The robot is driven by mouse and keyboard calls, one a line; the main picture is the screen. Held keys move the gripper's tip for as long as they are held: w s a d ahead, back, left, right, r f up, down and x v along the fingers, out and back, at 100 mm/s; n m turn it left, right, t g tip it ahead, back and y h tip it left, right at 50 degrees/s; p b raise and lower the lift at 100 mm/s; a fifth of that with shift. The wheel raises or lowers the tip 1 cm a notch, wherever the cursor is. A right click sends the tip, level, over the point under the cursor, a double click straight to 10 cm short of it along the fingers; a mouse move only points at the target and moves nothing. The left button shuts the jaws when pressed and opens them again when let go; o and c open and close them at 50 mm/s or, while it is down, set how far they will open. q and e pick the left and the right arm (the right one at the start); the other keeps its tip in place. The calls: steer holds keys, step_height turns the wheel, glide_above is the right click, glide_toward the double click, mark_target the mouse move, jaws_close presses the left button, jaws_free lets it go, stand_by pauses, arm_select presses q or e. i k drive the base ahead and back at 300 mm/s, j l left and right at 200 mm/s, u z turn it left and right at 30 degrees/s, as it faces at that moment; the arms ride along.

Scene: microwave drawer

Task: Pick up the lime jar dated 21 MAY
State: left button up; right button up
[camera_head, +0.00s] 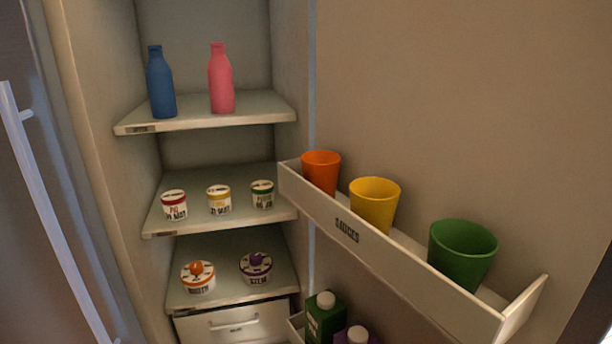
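Three small white jars stand in a row on the middle shelf of the open fridge. The left jar (174,205) has a red band, the middle jar (219,199) a yellow band, and the right jar (262,194) a green band. Each has dark lettering on its front. The print is too small to read surely, so I cannot tell which jar is dated 21 MAY. The green-banded one is the closest in colour to lime. Neither of my grippers is in view.
The open door's rack (347,231) holds orange (321,171), yellow (375,204) and green (462,253) cups, just right of the jars. Blue (160,83) and pink (221,79) bottles stand above. Two round containers, orange-topped (198,277) and purple-topped (256,268), sit below.

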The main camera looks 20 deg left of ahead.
mark_target(219, 196)
steer(key=i+j+u, duration=0.15)
steer(key=j, duration=0.35)
steer(key=i+j+u, duration=0.2)
steer(key=i+j, duration=0.15)
steer(key=i+j+u, duration=0.15)
steer(key=i+j, duration=0.2)
steer(key=j, duration=0.15)
